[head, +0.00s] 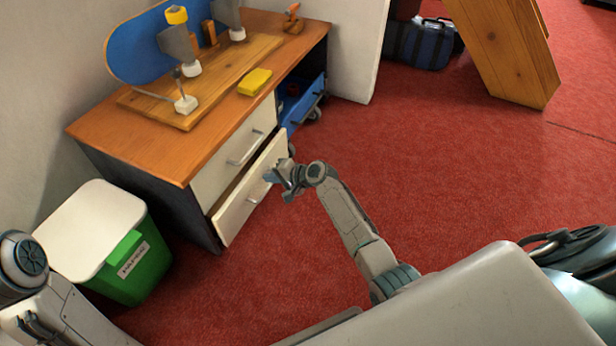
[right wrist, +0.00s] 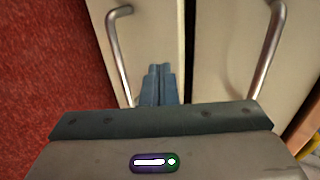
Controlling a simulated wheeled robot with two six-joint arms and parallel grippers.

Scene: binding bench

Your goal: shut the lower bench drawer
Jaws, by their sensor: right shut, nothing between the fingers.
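The lower bench drawer (head: 236,213) has a cream front and a bar handle. It stands partly open, with a dark gap above its front edge. My right gripper (head: 272,177) is shut and empty, at the drawer's front near the handle. In the right wrist view the shut fingers (right wrist: 158,84) point at the lower drawer front (right wrist: 150,35), beside its handle (right wrist: 117,50). I cannot tell whether they touch it. My left gripper is not in view; only part of my left arm shows at lower left.
The upper cream drawer (head: 228,165) looks shut. The wooden bench top (head: 130,140) carries a board, tools and a yellow block (head: 254,82). A green and white bin (head: 125,265) stands at left. Red carpet (head: 430,170) is clear at right.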

